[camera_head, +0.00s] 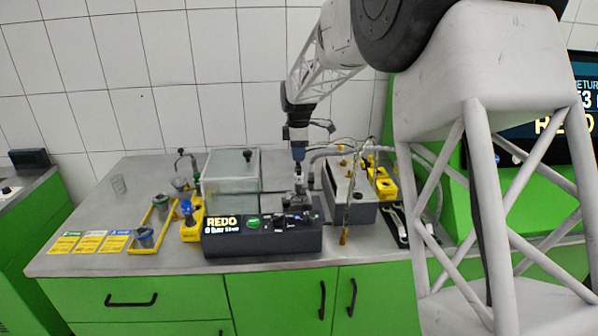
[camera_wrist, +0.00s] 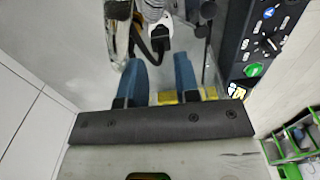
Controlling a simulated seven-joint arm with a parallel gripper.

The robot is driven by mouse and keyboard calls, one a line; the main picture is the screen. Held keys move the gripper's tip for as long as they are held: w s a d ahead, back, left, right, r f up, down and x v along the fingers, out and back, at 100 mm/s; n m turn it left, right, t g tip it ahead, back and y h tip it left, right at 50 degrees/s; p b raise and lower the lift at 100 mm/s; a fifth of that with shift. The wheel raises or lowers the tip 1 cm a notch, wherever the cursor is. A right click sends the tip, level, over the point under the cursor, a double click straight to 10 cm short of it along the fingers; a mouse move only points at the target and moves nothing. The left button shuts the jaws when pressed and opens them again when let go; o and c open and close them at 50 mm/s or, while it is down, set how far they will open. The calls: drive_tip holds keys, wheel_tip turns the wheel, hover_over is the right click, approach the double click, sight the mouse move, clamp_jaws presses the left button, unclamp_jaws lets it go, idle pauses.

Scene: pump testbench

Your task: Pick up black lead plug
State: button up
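My gripper (camera_head: 298,157) points down over the testbench, just above the small grey pump assembly (camera_head: 299,190). In the wrist view my gripper (camera_wrist: 158,62) shows two blue fingers standing apart with nothing held between them. A white part with a dark opening (camera_wrist: 157,37) lies beyond the fingertips, roughly in line with the gap. A black cable (camera_wrist: 137,40) runs beside it. Black knob-like ends (camera_wrist: 207,10) show near the upper edge. I cannot tell for sure which black piece is the black lead plug. In the head view it is too small to pick out.
The black control box (camera_head: 262,239) with a REDO display stands at the bench front; its knobs also show in the wrist view (camera_wrist: 265,45). A clear tank (camera_head: 232,180) is left of the gripper. A grey box with hoses (camera_head: 350,212) is close right.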

sight(299, 166)
drive_tip(key=shift+d+f, duration=0.1)
drive_tip(key=shift+f, duration=2.5)
clamp_jaws()
drive_tip(key=shift+r, duration=0.15)
drive_tip(key=shift+r, duration=1.4)
drive_tip(key=shift+s+r, duration=0.25)
drive_tip(key=shift+s, duration=0.05)
drive_tip(key=s+d+r, duration=0.1)
drive_tip(key=s+d, duration=0.1)
drive_tip(key=s, duration=1.3)
drive_tip(key=shift+s+r, duration=0.2)
